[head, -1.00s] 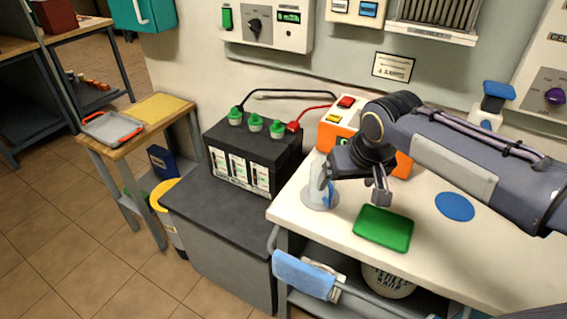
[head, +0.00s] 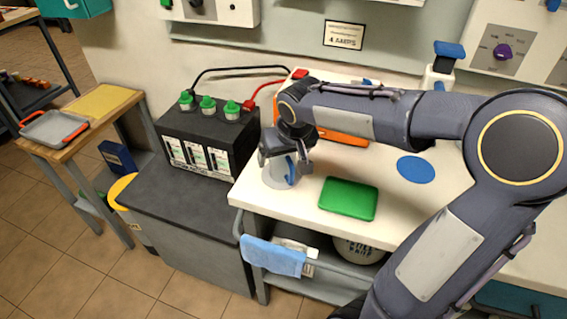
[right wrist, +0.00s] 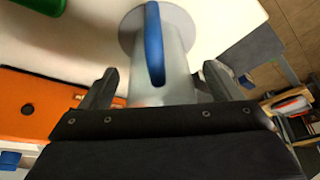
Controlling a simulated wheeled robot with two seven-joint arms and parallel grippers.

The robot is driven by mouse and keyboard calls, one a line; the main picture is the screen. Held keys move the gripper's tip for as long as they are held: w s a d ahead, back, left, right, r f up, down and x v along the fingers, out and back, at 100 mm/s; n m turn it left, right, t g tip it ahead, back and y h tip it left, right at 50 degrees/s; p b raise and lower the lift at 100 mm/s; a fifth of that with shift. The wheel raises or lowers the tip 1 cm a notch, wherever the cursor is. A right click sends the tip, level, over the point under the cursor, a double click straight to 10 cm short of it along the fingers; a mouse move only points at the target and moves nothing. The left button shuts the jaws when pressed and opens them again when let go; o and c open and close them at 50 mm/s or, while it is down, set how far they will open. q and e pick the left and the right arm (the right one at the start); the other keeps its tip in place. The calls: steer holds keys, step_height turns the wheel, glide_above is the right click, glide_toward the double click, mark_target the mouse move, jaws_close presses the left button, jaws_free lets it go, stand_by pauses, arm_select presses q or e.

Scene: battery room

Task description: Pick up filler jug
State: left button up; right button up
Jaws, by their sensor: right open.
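The filler jug (head: 272,178) is a pale grey vessel with a blue handle and a wide round base. It stands upright on the white worktop, near its left edge. My right gripper (head: 285,160) is at the jug and hides its upper part in the head view. In the right wrist view, the open fingers (right wrist: 160,75) are on either side of the jug (right wrist: 178,50), with its blue handle (right wrist: 154,45) between them. A gap shows by the left finger; contact on the right cannot be told. My left gripper is not in view.
A green tray (head: 348,199) lies right of the jug, and a blue disc (head: 416,169) lies farther right. An orange device (head: 345,137) stands behind. A black battery (head: 205,140) with green caps sits left on a grey cabinet. A blue cloth (head: 272,257) hangs on the front rail.

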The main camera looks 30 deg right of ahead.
steer(key=c, duration=1.1)
steer(key=shift+r, duration=0.1)
steer(key=shift+r, duration=0.1)
